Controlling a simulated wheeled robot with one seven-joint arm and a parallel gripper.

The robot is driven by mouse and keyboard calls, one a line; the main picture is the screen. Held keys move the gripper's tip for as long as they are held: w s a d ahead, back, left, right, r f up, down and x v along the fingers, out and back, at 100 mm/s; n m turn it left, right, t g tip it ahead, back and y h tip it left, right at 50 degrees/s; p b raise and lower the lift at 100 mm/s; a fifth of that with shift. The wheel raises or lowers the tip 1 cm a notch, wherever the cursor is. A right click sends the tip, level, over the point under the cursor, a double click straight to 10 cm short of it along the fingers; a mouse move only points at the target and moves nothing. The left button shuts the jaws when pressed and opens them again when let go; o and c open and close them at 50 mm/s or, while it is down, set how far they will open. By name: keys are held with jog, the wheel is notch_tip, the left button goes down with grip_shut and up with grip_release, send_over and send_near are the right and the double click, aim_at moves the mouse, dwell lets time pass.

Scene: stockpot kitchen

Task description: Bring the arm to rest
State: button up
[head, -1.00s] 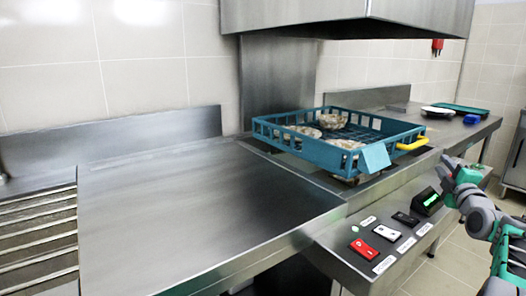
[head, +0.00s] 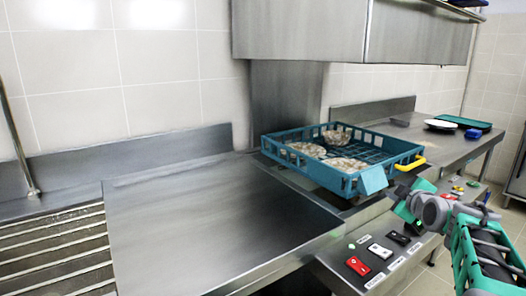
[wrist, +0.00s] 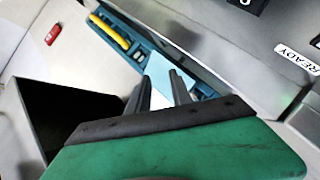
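My arm reaches in from the lower right of the head view. My gripper (head: 404,196) is above the control panel, close to the front right corner of the teal dish basket (head: 345,184). In the wrist view my gripper (wrist: 162,88) has two dark fingers with a gap between them, and nothing is held. A light blue card (wrist: 181,77) on the basket's side shows beyond and between the fingers. The basket holds several pale bowl-like dishes (head: 345,164) and has a yellow handle (head: 411,164).
The control panel has red (head: 358,266), white (head: 380,251) and black (head: 399,238) switches. A bare steel counter (head: 210,215) lies left of the basket. A steel hood (head: 300,30) hangs above. A plate (head: 440,125), a blue item (head: 473,134) and a tray (head: 462,121) stand at the far right.

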jog(key=s+a+r+m+g+y+p, duration=0.1)
jog(key=s+a+r+m+g+p, duration=0.15)
jog(key=s+a+p, duration=0.45)
jog(key=s+a+r+m+g+p, duration=0.2)
jog(key=s+a+g+p, duration=0.15)
jog(key=a, duration=0.55)
jog(key=s+a+m+g+p, duration=0.2)
jog(key=s+a+p, duration=0.2)
jog(key=s, duration=0.7)
jog(key=s+a+f+m+g+p, duration=0.1)
jog(key=s+a+m+g+p, duration=0.2)
jog(key=s+p, duration=0.3)
jog(key=s+a, duration=0.1)
jog(key=s, duration=0.4)
jog(key=shift+s+f+m, duration=0.15)
jog(key=shift+f+m, duration=0.1)
jog(key=shift+m, duration=0.1)
